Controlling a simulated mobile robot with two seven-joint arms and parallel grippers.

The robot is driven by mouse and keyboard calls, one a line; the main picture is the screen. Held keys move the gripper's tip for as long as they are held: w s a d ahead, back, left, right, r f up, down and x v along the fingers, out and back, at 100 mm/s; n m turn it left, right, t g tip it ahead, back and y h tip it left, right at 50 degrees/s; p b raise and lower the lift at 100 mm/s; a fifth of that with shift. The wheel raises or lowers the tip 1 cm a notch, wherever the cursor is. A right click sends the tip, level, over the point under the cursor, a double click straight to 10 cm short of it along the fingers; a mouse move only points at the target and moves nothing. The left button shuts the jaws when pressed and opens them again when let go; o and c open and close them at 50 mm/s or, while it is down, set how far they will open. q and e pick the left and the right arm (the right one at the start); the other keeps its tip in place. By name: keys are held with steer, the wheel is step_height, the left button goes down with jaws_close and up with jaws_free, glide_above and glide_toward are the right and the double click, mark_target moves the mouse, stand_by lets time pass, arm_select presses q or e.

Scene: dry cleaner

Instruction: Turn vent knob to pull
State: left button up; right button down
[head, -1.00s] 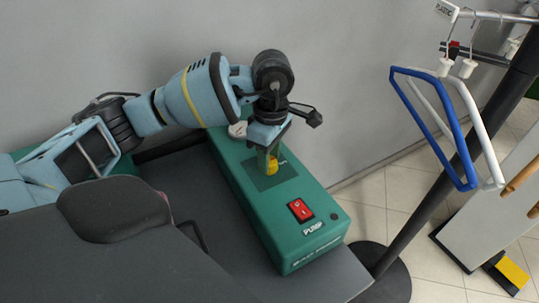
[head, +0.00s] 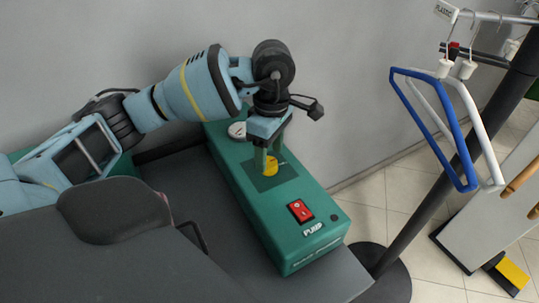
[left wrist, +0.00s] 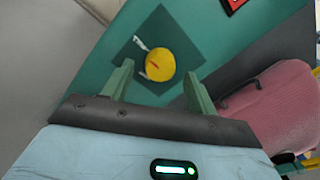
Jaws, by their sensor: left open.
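The vent knob (head: 271,168) is a round yellow knob on a dark square patch on top of a green pump box (head: 318,258). In the left wrist view the knob (left wrist: 160,66) has a short red mark on its face, with small white lettering at its upper left and lower left. My left gripper (head: 267,160) points down just above the knob. In the left wrist view its two green fingers (left wrist: 157,86) are apart, one on each side below the knob, with nothing between them. My right gripper is not in view.
A red switch (head: 300,210) and a PUMP label sit at the near end of the box. A white round dial (head: 238,130) is at its far end. A grey wall stands behind. Blue and white hangers (head: 435,130) hang from a rack at the right.

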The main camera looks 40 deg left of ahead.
mark_target(271, 160)
arm_select(q)
steer(key=shift+w+r, duration=0.15)
steer(key=shift+r, duration=2.8)
